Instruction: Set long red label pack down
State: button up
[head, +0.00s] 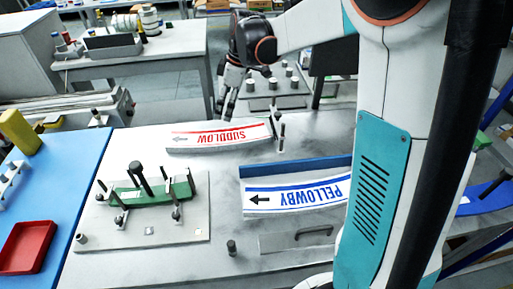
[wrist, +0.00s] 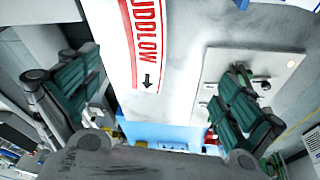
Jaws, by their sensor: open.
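The long red label pack (head: 203,137), a curved white strip with red edging and red lettering, lies flat on the grey table near its back edge. Its right end is beside upright pegs (head: 277,128). My gripper (head: 229,102) is open just behind and above the pack in the head view. In the wrist view my gripper (wrist: 160,78) has its green-padded fingers wide apart, with the red label pack (wrist: 146,50) showing between them, nearer the left finger. Neither finger visibly grips it. The pack's far end is cut off in the wrist view.
A blue-lettered label pack (head: 300,196) lies to the right by a blue rail (head: 295,168). A grey fixture plate (head: 150,236) with a green block and posts stands front left. A red tray (head: 27,246) sits on the blue table at left. Table around the red pack's front is clear.

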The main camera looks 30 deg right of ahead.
jog(key=s+a+r+m+t+h, duration=0.1)
jog(key=s+r+m, duration=0.2)
jog(key=s, duration=0.4)
jog(key=s+a+r+m+t, duration=0.1)
jog(key=s+r+m, duration=0.25)
jog(key=s, duration=0.45)
jog(key=s+f+m+t, duration=0.1)
jog(key=s+m, duration=0.1)
jog(key=s, duration=0.4)
jog(key=s+f+m+t+h, duration=0.1)
jog(key=s+m+t, duration=0.1)
jog(key=s, duration=0.4)
jog(key=shift+f+m, duration=0.3)
jog(key=shift+m, duration=0.25)
jog(key=shift+f, duration=0.1)
